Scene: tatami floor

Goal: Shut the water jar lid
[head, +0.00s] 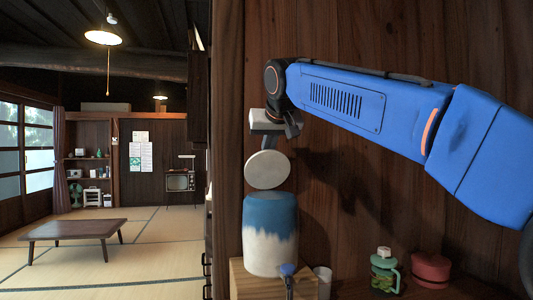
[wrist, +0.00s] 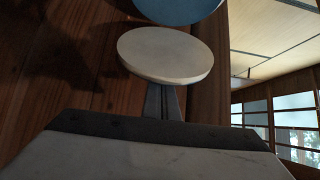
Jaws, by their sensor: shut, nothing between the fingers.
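The water jar (head: 270,235) is blue above and white below, with a blue spigot (head: 288,270) low on its front. Its round off-white lid (head: 268,170) stands raised, tilted steeply above the jar's top; I cannot tell how it joins the rim. In the wrist view the lid (wrist: 165,53) shows as a pale disc, with the blue jar (wrist: 178,8) at the top edge. My gripper (head: 267,142) points down just above the lid. Its dark fingers (wrist: 163,102) are together and empty, their tips hidden by the lid. I cannot tell whether they touch it.
The jar stands on a wooden box (head: 250,283) against a wooden wall. A low table (head: 75,229) stands on the open tatami at left.

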